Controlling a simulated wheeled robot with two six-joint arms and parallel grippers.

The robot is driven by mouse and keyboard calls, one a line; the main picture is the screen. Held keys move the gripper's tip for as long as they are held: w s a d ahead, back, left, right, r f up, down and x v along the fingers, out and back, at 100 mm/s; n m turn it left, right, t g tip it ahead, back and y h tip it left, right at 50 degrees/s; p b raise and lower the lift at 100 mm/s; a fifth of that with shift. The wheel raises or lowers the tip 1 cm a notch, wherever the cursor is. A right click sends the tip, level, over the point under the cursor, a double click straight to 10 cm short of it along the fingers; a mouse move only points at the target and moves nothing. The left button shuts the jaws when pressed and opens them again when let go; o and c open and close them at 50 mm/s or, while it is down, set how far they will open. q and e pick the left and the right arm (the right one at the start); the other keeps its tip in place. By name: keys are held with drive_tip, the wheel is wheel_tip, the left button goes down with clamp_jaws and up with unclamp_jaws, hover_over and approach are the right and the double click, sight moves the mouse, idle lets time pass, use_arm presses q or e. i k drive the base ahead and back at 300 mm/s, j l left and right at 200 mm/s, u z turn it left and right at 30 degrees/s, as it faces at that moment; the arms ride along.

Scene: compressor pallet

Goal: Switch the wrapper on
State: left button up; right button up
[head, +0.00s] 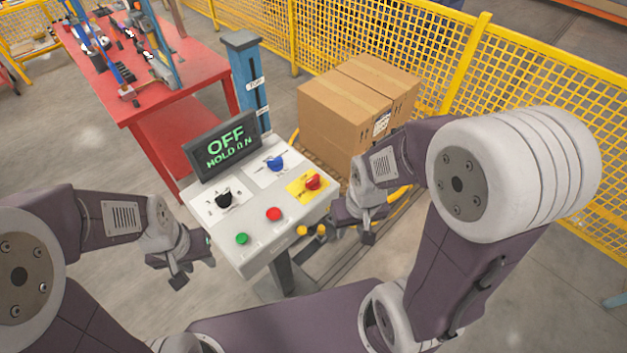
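The control panel (255,236) of the wrapper stands in front of me. My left gripper (178,281) is just left of the panel, apart from the buttons. My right gripper (369,237) is just right of the panel. Both finger gaps are too small to read, and I see nothing held.
Cardboard boxes (345,105) stand on a pallet behind the panel at the right. A blue column (246,80) rises behind the screen. A red workbench (160,102) with tools is at the back left. A yellow mesh fence (540,105) closes the back and right.

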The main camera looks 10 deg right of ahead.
sight(314, 183)
drive_tip(key=k+l+u, duration=0.2)
drive_tip(key=l, duration=0.15)
drive_tip(key=l+u, duration=0.2)
drive_tip(key=l, duration=0.15)
drive_tip(key=k+l+u, duration=0.25)
drive_tip(key=l+u, duration=0.95)
drive_tip(key=u, duration=0.15)
drive_tip(key=i+l+u, duration=0.1)
drive_tip(key=l+u, duration=0.2)
